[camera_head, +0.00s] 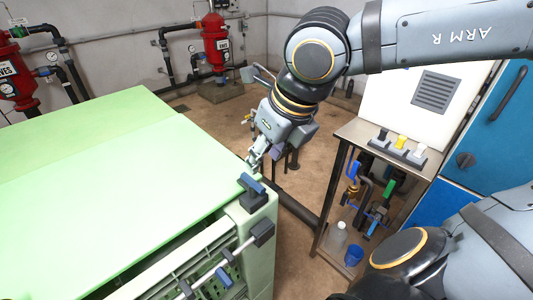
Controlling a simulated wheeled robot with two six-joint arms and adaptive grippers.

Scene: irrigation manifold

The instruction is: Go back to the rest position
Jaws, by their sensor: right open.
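My right arm comes in from the upper right and bends down at the middle of the head view. My right gripper (256,160) is open, with nothing seen between its fingers. It points down beside the right edge of the green cabinet (110,150), just above a dark blue block-like handle (252,187) at the cabinet's corner. A small gap seems to lie between fingertips and handle, but I cannot tell for sure. My left gripper is not in view.
An open front with a rail (228,262) lies below the cabinet top. A steel bench (362,135) with switches, pipes, a bottle (338,235) and a blue cup (353,256) stands at right. Red filter tanks (215,42) stand behind. Brown floor (215,115) is partly clear between.

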